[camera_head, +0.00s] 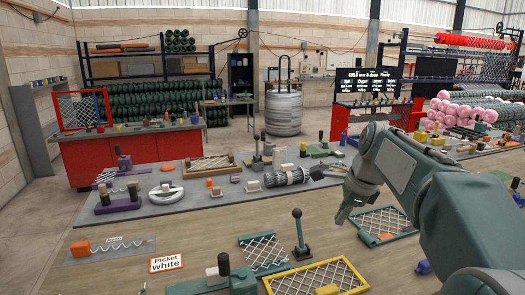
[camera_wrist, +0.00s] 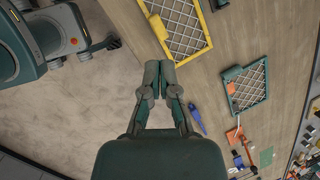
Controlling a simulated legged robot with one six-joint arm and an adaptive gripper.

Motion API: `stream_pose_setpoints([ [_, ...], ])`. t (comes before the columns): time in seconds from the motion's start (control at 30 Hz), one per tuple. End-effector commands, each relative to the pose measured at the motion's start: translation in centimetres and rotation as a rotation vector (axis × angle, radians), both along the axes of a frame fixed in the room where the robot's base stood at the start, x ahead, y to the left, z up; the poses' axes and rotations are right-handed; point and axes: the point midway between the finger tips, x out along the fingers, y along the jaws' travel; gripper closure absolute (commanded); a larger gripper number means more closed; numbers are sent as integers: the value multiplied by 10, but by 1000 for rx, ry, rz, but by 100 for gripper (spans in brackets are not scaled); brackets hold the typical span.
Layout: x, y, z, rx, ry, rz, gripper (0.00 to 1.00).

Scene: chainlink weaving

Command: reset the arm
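My arm (camera_head: 410,175) reaches in from the right side of the head view, bent, with its end pointing down over the wooden bench. My gripper (camera_head: 347,212) hangs there between the yellow frame and the green frame. In the wrist view the two fingers of my gripper (camera_wrist: 160,72) meet at their tips, with nothing visible between them. The tips lie over the bench edge in that view, just below a yellow mesh frame (camera_wrist: 163,53). How high they are above the bench I cannot tell.
A green mesh frame (camera_wrist: 229,97) and a blue tool (camera_wrist: 197,118) lie right of my gripper in the wrist view. A black-knobbed lever (camera_head: 299,230) stands upright left of it in the head view. A grey table (camera_head: 240,205) with several tools lies beyond.

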Motion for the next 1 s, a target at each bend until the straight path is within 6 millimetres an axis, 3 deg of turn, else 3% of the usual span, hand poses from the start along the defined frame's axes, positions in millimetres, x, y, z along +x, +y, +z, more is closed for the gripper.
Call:
stream_pose_setpoints([
  [0.03, -18, 4, 4, -34, -36, 80, 100],
  [0.17, -57, 10, 5, -133, -119, 299, 100],
  [0.37, -119, 17, -5, -295, -229, 641, 100],
  [0.7, -218, 21, -52, -594, -368, 1237, 100],
  [0.83, -243, 20, -72, -691, -395, 1419, 100],
  [1.0, -257, 20, -86, -749, -406, 1531, 100],
])
